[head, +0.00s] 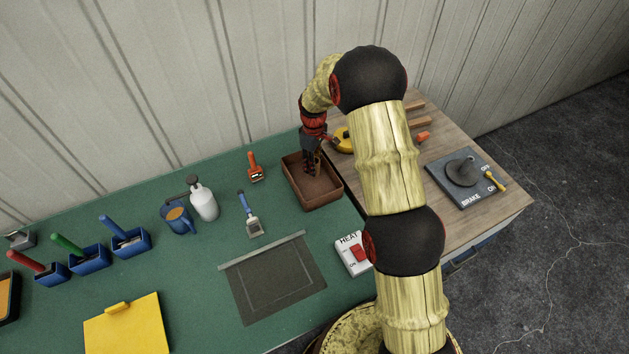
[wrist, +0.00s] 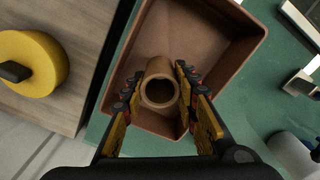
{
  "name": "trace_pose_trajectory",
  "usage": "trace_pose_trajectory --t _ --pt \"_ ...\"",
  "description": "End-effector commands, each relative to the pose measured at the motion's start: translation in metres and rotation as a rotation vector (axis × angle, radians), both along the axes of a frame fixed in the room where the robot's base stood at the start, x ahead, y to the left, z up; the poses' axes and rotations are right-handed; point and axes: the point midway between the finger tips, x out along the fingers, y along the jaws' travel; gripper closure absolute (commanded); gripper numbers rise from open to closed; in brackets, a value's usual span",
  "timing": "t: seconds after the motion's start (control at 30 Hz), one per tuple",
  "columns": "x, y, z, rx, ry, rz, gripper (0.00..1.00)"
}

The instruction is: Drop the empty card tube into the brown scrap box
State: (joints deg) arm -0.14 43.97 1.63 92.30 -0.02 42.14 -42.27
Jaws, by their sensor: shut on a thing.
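The brown scrap box (head: 325,200) stands on the green bench top near its right end. It also shows in the wrist view (wrist: 238,25), open side up. My gripper (head: 311,168) is over the box, pointing down. In the wrist view my gripper (wrist: 160,92) is shut on the card tube (wrist: 158,72), a short brown hollow cylinder. The tube is held between the fingers, within the outline of the box. How far it is above the box floor, I cannot tell. In the head view my fingers mostly hide the tube.
A wooden table (head: 502,205) with a yellow round thing (head: 343,140) and a brake lever plate (head: 463,178) adjoins at right. An orange-handled tool (head: 255,167), a scraper (head: 249,215) and a white bottle (head: 204,199) stand left of the box. A heat switch (head: 353,253) is in front.

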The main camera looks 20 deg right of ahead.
Motion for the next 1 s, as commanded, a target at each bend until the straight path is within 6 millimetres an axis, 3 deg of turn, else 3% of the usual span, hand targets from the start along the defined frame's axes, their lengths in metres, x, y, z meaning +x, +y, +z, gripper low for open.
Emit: trace_pose_trajectory --t 0.13,0.17,0.5,0.83,1.0 --pt "0.000 0.000 0.001 0.000 0.000 0.000 0.95" --pt "0.000 0.000 0.001 0.000 0.000 0.000 0.69" --pt "0.000 0.000 0.001 0.000 0.000 0.000 0.50" --pt "0.000 0.000 0.002 0.000 -0.001 0.000 0.49" --pt "0.001 0.000 0.020 0.000 -0.004 0.000 0.49"
